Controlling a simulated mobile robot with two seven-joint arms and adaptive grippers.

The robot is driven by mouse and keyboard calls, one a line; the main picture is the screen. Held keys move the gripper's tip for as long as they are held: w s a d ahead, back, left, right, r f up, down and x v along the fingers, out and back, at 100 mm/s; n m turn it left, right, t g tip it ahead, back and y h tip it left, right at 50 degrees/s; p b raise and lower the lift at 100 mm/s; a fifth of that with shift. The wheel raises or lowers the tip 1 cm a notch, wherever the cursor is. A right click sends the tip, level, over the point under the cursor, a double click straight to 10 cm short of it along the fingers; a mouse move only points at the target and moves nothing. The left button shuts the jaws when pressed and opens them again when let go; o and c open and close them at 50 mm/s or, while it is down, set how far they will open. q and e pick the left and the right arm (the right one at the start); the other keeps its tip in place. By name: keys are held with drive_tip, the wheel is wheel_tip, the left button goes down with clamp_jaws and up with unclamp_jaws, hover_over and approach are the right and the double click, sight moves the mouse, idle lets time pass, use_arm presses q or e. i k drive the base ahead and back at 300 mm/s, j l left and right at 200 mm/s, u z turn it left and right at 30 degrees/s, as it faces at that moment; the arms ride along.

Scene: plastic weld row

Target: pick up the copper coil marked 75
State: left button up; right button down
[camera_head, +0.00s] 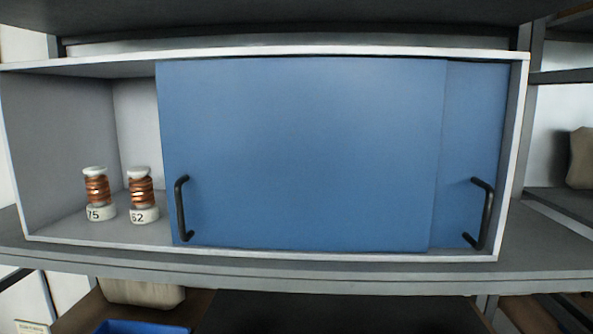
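The copper coil marked 75 (98,192) stands upright at the left end of the cabinet floor, with copper windings between a white top and a white base with a dark number. A similar coil marked 62 (142,194) stands upright just to its right, a small gap apart. The first digit of its number is slightly unclear. Both are in the open left part of the cabinet (240,252). Neither of my grippers shows in the head view.
A blue sliding door (310,150) with a black handle (181,208) covers the middle; another blue door (475,130) with a black handle (484,213) is behind it at right. The cabinet stands on a grey shelf (300,275). A blue bin (140,327) is below.

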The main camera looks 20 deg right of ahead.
sight(102, 206)
drive_tip(key=i+j+z, duration=0.2)
drive_tip(key=j, duration=0.45)
drive_tip(key=i+j+z, duration=0.1)
drive_tip(key=j+z, duration=0.15)
drive_tip(key=j, duration=0.35)
drive_tip(key=j+z, duration=0.2)
drive_tip(key=j, duration=0.45)
